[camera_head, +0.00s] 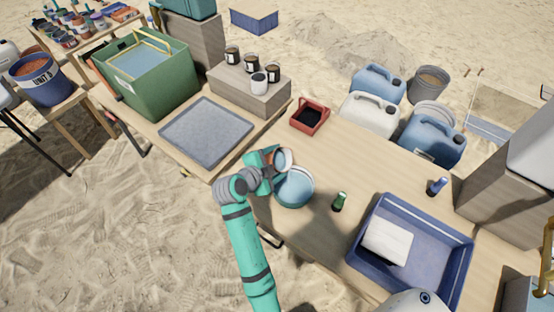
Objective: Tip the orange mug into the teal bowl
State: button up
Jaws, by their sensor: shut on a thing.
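The teal bowl (297,198) stands on the wooden table near its front edge, in the middle of the view. My gripper (273,159) is just above and behind the bowl's left side. It is shut on the orange mug (283,160), whose pale round opening and orange-brown rim show. The mug looks tilted, but I cannot tell exactly how far or whether it touches the bowl. My gripper and arm hide part of the mug and its handle. What lies inside the mug is not clear. The bowl's inside looks plain blue-teal.
A small green bottle (339,201) stands right of the bowl. A blue bin (451,232) with a white cloth (388,242) is farther right. A red tray (309,117) lies behind, and a grey mat tray (207,132) is at left. Bare tabletop lies between the red tray and the bottle.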

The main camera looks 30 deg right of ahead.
jog(key=shift+s+d+f, duration=0.1)
jog(key=shift+s+f, duration=0.1)
jog(key=shift+f+m+t, duration=0.3)
jog(key=shift+t, duration=0.1)
jog(key=shift+s+d+f+m+t+y, duration=0.1)
jog(key=shift+s+f+m+t+y, duration=0.05)
jog(key=shift+f+m+t, duration=0.2)
jog(key=shift+s+f+m+t+y, duration=0.15)
jog(key=shift+f+m+t, duration=0.1)
jog(key=shift+f+m, duration=0.15)
dwell(0.3)
jog(key=shift+w+r+n+g, duration=0.2)
jog(key=shift+r+n+g, duration=0.25)
jog(key=shift+n, duration=0.1)
jog(key=shift+r+n+g+h, duration=0.4)
jog(key=shift+r+n+g, duration=0.2)
jog(key=shift+n+g, duration=0.3)
jog(key=r+n+g+h, duration=0.1)
jog(key=n+g, duration=0.1)
jog(key=shift+r+n, duration=0.3)
jog(key=shift+r, duration=0.05)
jog(key=shift+s+r+n+g+h, duration=0.15)
jog(key=shift+r+n+g+h, duration=0.6)
jog(key=shift+n+g, duration=0.3)
jog(key=shift+f, duration=0.1)
